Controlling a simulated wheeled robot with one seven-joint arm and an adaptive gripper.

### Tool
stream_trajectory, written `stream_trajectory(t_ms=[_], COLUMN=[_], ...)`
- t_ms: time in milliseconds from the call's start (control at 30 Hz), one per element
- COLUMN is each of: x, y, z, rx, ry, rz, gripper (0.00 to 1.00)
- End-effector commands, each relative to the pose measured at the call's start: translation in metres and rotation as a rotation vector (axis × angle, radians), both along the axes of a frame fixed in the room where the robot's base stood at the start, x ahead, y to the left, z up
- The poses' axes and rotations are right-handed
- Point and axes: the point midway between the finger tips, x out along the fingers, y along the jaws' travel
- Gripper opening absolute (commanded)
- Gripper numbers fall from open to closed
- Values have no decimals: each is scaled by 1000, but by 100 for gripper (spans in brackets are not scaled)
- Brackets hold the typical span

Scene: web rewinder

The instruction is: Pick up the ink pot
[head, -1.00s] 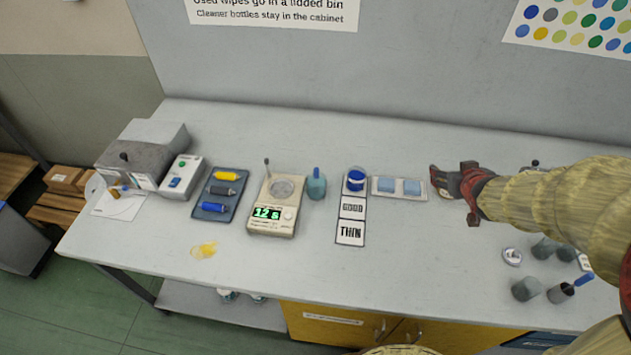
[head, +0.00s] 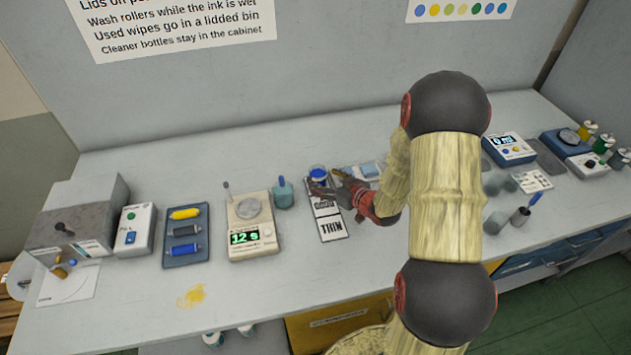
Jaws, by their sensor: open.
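The ink pot (head: 318,172) is a small round pot with blue ink in its top. It stands at the far end of a labelled card (head: 333,230) whose near square reads "THIN". My gripper (head: 329,182) is open and reaches in from the right, low over the card, with its fingertips close to the pot's near right side. I cannot tell whether they touch it. The gripper hides part of the card and perhaps the pot's lower side.
A teal jar (head: 284,194) stands close left of the pot, beside a scale (head: 264,244) reading 12 g. A tray with pale blue pads (head: 369,170) lies just right, partly behind my arm.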

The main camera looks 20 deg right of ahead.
Motion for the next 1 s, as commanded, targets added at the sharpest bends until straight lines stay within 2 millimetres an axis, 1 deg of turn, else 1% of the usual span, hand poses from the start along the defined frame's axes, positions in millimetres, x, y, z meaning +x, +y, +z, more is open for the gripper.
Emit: stream_trajectory(t_ms=[33, 200, 300, 400, 567, 1000], x=[4, 24, 35, 39, 39, 39], y=[2, 8, 10, 10, 10, 10], z=[-6, -20, -23, -24, -23, -23], rx=[1, -1, -1, 1, 0, -1], ry=[1, 2, 1, 1, 1, 2], rz=[2, 2, 1, 0, -1, -1], gripper=[66, 66, 66, 66, 66, 41])
